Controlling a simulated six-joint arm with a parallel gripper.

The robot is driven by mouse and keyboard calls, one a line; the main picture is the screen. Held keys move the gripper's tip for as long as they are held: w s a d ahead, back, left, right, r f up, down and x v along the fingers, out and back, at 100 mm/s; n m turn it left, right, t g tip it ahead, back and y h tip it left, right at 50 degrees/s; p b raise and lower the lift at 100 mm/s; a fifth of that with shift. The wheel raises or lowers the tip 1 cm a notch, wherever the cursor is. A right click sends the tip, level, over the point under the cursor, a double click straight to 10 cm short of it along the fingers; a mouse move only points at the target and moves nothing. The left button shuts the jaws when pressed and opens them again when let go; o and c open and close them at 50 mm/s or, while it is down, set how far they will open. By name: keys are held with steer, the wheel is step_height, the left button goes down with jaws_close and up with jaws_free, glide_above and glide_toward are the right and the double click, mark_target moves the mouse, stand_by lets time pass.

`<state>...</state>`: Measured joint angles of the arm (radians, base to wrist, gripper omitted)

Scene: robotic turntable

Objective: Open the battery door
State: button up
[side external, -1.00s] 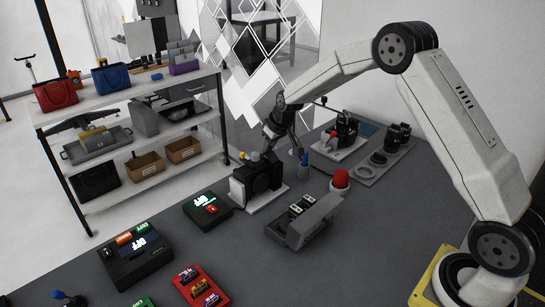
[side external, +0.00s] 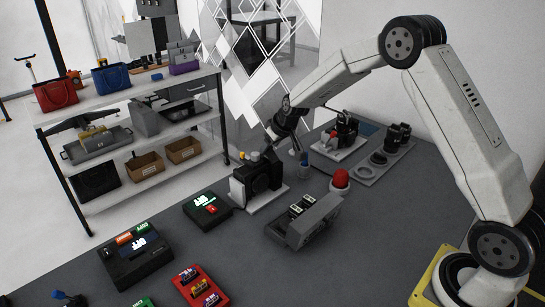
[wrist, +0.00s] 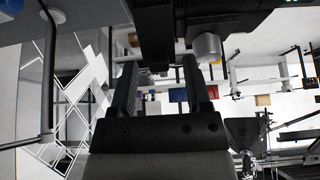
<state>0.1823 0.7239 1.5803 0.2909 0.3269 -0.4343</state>
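A black camera-like device (side external: 264,176) stands upright on a white base plate at the middle of the table, with a pale panel (side external: 237,192) at its left side. I cannot make out which part is the battery door. My gripper (side external: 270,147) is at the top rear of this device, tilted down to the left. In the wrist view my gripper (wrist: 159,66) has its two fingers apart, with a dark part of the device (wrist: 155,35) at the tips between them. Contact cannot be told. A silver knob (wrist: 207,46) is beside the right finger.
A grey tray (side external: 290,236) with small cells and a red dome (side external: 340,178) stand to the right. Blue pens in a holder (side external: 304,168) are close behind. The front right table is clear.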

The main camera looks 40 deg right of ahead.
steer(key=v, duration=0.8)
stand_by(0.4)
stand_by(0.4)
steer(key=shift+w+r+g, duration=0.2)
steer(key=shift+w+g, duration=0.4)
steer(key=shift+g, duration=0.2)
steer(key=shift+f, duration=0.1)
steer(key=shift+x, duration=3.8)
steer(key=shift+w, duration=0.1)
steer(key=shift+c, duration=0.2)
jaws_close()
